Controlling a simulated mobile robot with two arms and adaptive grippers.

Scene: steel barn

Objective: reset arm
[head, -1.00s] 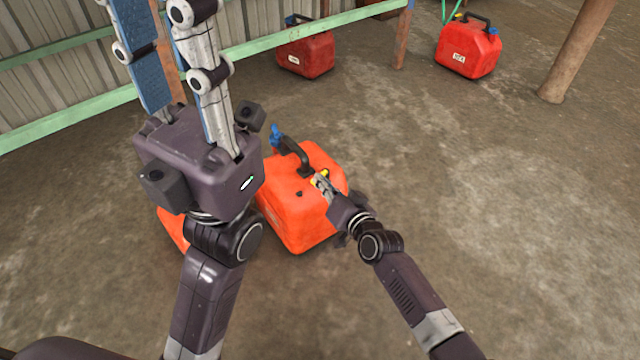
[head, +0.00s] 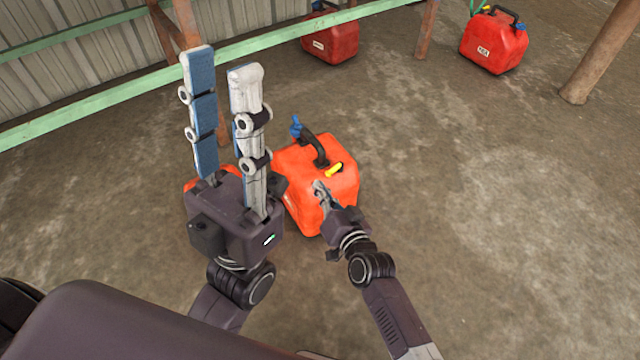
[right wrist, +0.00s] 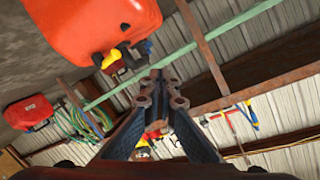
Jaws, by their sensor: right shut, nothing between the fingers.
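My left gripper (head: 221,68) is large in the head view, its two long fingers pointing up and standing apart, with nothing between them. My right gripper (head: 319,187) is shut and empty. Its fingertips overlap the front of an orange fuel can (head: 336,197) in the head view; I cannot tell whether they touch it. The can stands upright on the floor, with a black handle, a blue spout piece and a yellow cap (head: 334,170). In the right wrist view the closed fingertips (right wrist: 156,80) have nothing between them, and a red-orange can (right wrist: 85,28) is at the upper left.
Another orange can (head: 196,184) is mostly hidden behind my left gripper. Two red cans, one at the wall (head: 334,42) and one further right (head: 494,45), stand at the back. A green rail (head: 90,99) and a wooden post (head: 603,50) bound the space. The right floor is clear.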

